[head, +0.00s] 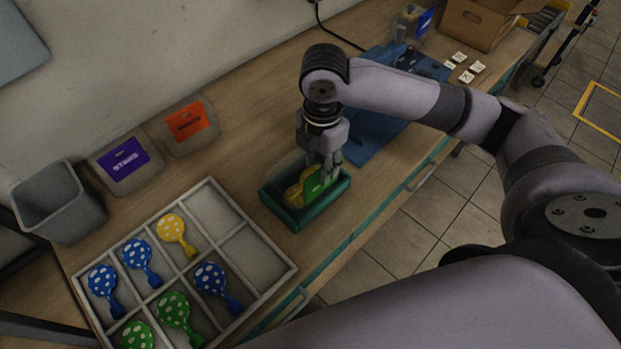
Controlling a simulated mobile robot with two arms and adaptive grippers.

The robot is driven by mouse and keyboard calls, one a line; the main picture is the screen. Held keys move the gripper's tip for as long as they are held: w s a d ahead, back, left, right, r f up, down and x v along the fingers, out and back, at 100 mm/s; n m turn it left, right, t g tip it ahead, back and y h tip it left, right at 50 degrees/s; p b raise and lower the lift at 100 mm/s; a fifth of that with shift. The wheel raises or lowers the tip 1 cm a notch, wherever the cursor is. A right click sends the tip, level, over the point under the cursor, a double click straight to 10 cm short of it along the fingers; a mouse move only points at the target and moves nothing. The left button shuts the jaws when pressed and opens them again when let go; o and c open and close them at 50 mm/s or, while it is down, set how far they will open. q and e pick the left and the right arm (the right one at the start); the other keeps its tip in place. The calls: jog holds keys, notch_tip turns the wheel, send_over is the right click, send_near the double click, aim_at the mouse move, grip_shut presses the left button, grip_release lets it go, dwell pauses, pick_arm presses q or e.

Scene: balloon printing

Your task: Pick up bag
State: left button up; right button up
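A small bag (303,190), with yellow and green showing, stands or lies in a dark teal tray (300,218) near the middle of the table. My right gripper (327,176) points down over the tray, its fingertips at the bag's right end beside the green part. The fingers hide part of the bag, and I cannot tell whether they are closed on it or only beside it. My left gripper is out of view.
A white divided tray (262,282) with blue, green and yellow dotted balloons is at the left front. Behind it are a grey bin (62,205) and purple-labelled (122,165) and orange-labelled (190,122) containers. A blue mat (375,140) and cardboard box (478,22) lie beyond.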

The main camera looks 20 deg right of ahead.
jog(key=f, duration=0.2)
jog(key=f+p, duration=0.1)
jog(key=f, duration=0.2)
jog(key=shift+s+d, duration=0.2)
jog(key=shift+c, duration=1.7)
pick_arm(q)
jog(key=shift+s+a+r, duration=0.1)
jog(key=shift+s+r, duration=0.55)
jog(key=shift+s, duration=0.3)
pick_arm(e)
grip_shut()
